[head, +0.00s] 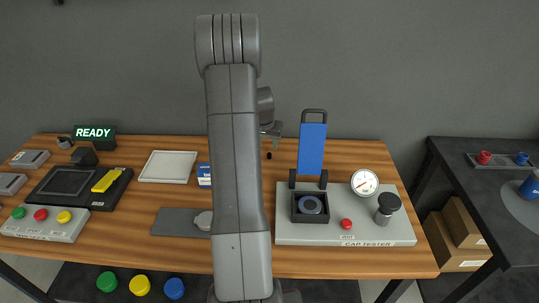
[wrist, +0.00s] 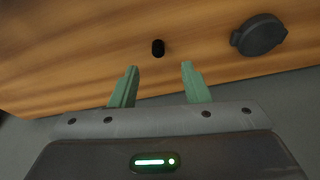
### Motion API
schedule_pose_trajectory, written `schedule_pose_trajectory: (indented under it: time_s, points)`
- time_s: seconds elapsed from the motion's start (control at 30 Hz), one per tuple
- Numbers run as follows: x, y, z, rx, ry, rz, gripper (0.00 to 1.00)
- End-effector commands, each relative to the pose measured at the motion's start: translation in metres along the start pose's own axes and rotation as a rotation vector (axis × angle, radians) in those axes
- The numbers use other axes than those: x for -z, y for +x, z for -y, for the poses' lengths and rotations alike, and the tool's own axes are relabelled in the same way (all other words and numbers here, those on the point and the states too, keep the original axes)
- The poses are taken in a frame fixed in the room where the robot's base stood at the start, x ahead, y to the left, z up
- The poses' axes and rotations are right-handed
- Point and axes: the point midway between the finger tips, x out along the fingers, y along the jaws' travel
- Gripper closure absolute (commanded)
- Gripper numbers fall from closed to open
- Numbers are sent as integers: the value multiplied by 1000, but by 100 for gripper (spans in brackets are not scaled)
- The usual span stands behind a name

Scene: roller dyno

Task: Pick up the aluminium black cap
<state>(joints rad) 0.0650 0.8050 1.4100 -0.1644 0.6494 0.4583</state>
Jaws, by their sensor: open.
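A small black cap (wrist: 158,48) lies on the wooden bench in the wrist view, just beyond the gap between my fingertips. In the head view the small black cap (head: 269,156) sits near the back of the bench, right of my arm. I cannot tell its material. My gripper (wrist: 160,66) is open and empty, its two green fingers apart on either side of the cap's line. In the head view my gripper (head: 271,132) is mostly hidden behind my arm, with a bit of green showing above the cap.
A dark round piece with a tab (wrist: 258,35) lies right of the cap in the wrist view. The cap tester (head: 345,235) stands in front, its blue lid (head: 312,150) raised. A white tray (head: 168,166) lies left of my arm. The bench's edge is close to my fingers.

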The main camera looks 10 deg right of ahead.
Motion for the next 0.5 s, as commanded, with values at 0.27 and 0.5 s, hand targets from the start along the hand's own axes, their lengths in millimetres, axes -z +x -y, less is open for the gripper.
schedule_pose_trajectory:
  time_s: [0.27,0.5]
  points:
    - [0,15,-1,-1,0,2,58]
    - [0,45,-2,-1,0,2,58]
